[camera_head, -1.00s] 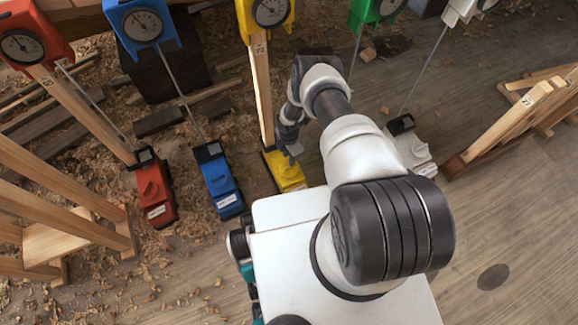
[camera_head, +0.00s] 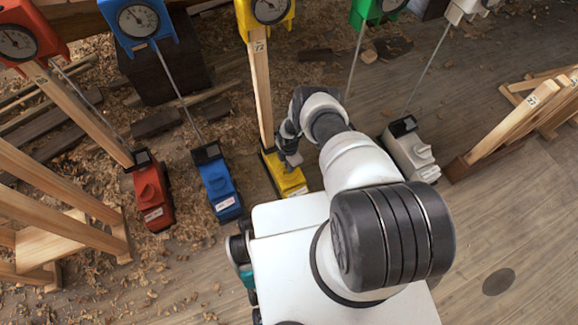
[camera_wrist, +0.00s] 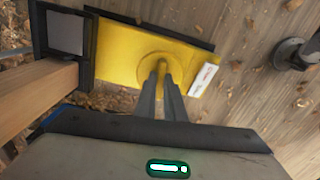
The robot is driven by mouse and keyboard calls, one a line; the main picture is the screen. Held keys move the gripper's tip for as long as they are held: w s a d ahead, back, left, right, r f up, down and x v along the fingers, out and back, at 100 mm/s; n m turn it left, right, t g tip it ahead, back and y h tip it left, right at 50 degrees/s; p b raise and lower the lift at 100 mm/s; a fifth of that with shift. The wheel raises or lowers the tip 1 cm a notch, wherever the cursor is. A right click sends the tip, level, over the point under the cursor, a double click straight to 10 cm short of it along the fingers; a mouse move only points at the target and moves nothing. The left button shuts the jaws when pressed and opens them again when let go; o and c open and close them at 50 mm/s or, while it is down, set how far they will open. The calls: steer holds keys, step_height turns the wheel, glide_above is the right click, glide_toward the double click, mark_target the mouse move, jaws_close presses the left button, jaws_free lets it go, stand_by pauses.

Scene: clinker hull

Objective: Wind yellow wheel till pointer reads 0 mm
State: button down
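The yellow unit's dial (camera_head: 270,9) is at the top of the head view, cut by the frame edge; its pointer is too small to read. Its yellow base box (camera_head: 287,183) stands at the foot of a wooden post. In the wrist view, the round yellow wheel (camera_wrist: 146,68) sits on top of the yellow box (camera_wrist: 118,45). My gripper (camera_wrist: 162,70) is over the wheel, its two dark fingers close together with tips at its middle. Whether they pinch the wheel's grip is hidden. In the head view my gripper (camera_head: 292,160) reaches the yellow box.
Similar units with red (camera_head: 153,197), blue (camera_head: 218,187) and white (camera_head: 410,152) bases stand to the sides. A green dial (camera_head: 378,10) is at the top. Wooden trestles (camera_head: 60,225) stand left, and leaning boards (camera_head: 515,122) right.

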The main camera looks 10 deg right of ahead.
steer(key=shift+m, duration=0.4)
steer(key=m, duration=0.4)
steer(key=shift+m, duration=0.4)
steer(key=m, duration=0.5)
steer(key=shift+m, duration=0.3)
steer(key=c, duration=1.8)
jaws_free()
steer(key=shift+c, duration=0.2)
steer(key=shift+r, duration=0.1)
step_height(320, 180, up, 17)
steer(key=p, duration=0.6)
steer(key=shift+p, duration=0.3)
